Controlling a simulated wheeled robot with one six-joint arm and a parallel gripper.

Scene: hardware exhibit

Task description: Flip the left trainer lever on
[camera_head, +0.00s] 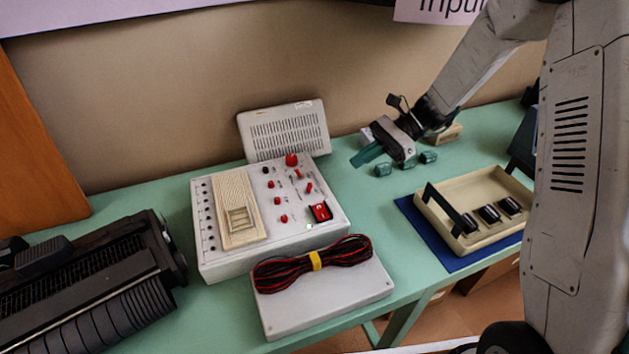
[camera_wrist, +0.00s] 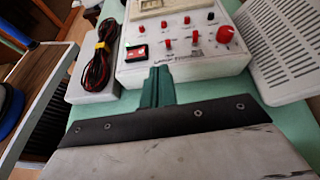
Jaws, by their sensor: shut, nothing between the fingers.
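The trainer (camera_head: 225,264) is a white box on the green bench, with a cream breadboard, red caps and small metal levers (camera_head: 297,184) on its top panel. The wrist view shows its front face (camera_wrist: 190,70) and a row of small red-based levers (camera_wrist: 177,42). They are too small to tell which way each is set. My gripper (camera_head: 362,157) is shut and empty, with teal fingers, to the right of the trainer and apart from it. In the wrist view the fingers (camera_wrist: 157,82) point toward the trainer's edge, just below the lever row.
A red rocker switch (camera_head: 320,212) and large red knob (camera_head: 291,160) sit near the levers. A cable bundle (camera_head: 290,264) lies on a white box (camera_head: 330,306) in front. A vented grey box (camera_head: 284,130) stands behind. A beige tray (camera_head: 484,186) is at right.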

